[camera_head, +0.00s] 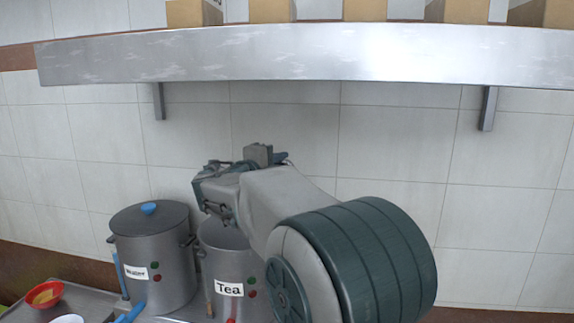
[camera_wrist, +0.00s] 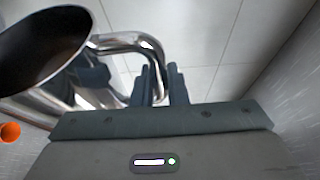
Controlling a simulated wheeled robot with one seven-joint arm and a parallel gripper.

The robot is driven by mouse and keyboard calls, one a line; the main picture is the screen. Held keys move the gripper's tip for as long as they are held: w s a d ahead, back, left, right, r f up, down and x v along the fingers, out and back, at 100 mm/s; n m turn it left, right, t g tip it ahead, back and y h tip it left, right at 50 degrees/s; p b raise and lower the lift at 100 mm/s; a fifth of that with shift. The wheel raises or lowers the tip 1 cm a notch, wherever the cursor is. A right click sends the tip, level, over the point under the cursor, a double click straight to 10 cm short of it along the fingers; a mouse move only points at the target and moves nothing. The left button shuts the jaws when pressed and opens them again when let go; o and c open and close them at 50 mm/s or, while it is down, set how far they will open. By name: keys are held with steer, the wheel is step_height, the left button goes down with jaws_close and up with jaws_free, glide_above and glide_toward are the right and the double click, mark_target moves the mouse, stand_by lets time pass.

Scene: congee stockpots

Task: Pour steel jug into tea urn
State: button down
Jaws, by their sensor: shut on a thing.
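In the wrist view, the steel jug (camera_wrist: 85,85) is shiny with a wide, dark open mouth at the upper left. Its curved handle (camera_wrist: 125,42) runs between the two dark fingers of my gripper (camera_wrist: 163,82), which is shut on it. The tea urn (camera_head: 212,265) is a grey pot labelled "Tea", with no lid showing over its mouth. My arm covers part of its right side in the head view. My gripper end is above the urn's mouth in that picture. The jug cannot be made out there, and I cannot tell its exact tilt or contents.
A lidded urn (camera_head: 165,262) labelled "Water", with a blue knob, stands left of the tea urn. A red bowl (camera_head: 40,306) with yellow contents sits at the lower left. A metal shelf (camera_head: 300,55) with boxes spans the tiled wall above. An orange thing (camera_wrist: 9,131) shows in the wrist view.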

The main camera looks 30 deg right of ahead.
steer(key=shift+w+a+r+n+h, duration=0.25)
steer(key=shift+w+a+n, duration=0.4)
steer(key=shift+a, duration=0.2)
steer(key=shift+w+a+r+n+h, duration=0.25)
steer(key=shift+w+a+n, duration=0.3)
steer(key=shift+a+n, duration=0.25)
steer(key=shift+a+t, duration=0.15)
steer(key=shift+t, duration=0.15)
stand_by(1.1)
